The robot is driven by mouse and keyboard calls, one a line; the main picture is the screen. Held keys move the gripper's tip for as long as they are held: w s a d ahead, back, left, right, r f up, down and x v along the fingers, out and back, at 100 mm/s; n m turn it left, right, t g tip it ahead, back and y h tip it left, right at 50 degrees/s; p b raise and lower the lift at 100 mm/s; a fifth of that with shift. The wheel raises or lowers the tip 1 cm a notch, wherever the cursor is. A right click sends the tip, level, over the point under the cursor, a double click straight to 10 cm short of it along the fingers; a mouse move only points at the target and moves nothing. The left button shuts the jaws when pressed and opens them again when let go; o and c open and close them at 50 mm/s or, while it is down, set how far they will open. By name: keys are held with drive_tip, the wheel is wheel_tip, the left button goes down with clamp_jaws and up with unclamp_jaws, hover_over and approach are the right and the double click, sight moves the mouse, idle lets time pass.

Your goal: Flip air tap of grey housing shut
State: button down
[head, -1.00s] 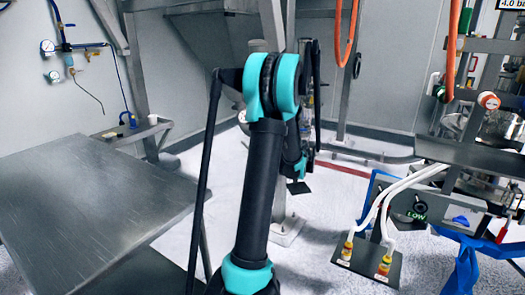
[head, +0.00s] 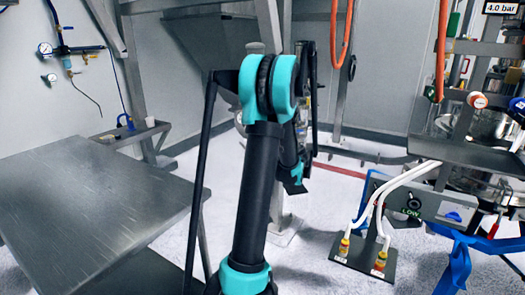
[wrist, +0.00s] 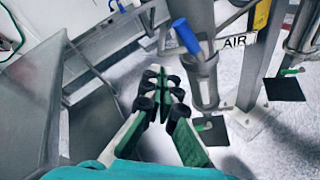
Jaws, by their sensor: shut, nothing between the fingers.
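In the wrist view my gripper (wrist: 165,108) is shut and empty, its dark rollers and green pads close together. A blue handle (wrist: 186,36) stands tilted on a grey cylindrical housing (wrist: 205,78), just right of and beyond the fingers. The fingers look apart from it. A white label (wrist: 236,40) reading AIR is on the post to its right. Small green levers show below the housing (wrist: 203,126) and farther right (wrist: 291,71); I cannot tell which, if any, is the air tap. In the head view my gripper (head: 295,185) hangs partly behind my arm, its fingers unclear.
A bare steel table (head: 90,215) fills the left. A dark panel marked LOW (head: 425,205), with white hoses (head: 400,185) and a floor plate (head: 365,262), stands at the right. Orange hoses (head: 342,40) hang above. The grey floor (head: 325,215) between is mostly clear.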

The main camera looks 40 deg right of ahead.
drive_tip(key=s+d, duration=0.1)
drive_tip(key=s, duration=0.7)
drive_tip(key=shift+s+d+r, duration=0.2)
drive_tip(key=shift+s+r, duration=0.15)
drive_tip(key=shift+r, duration=0.05)
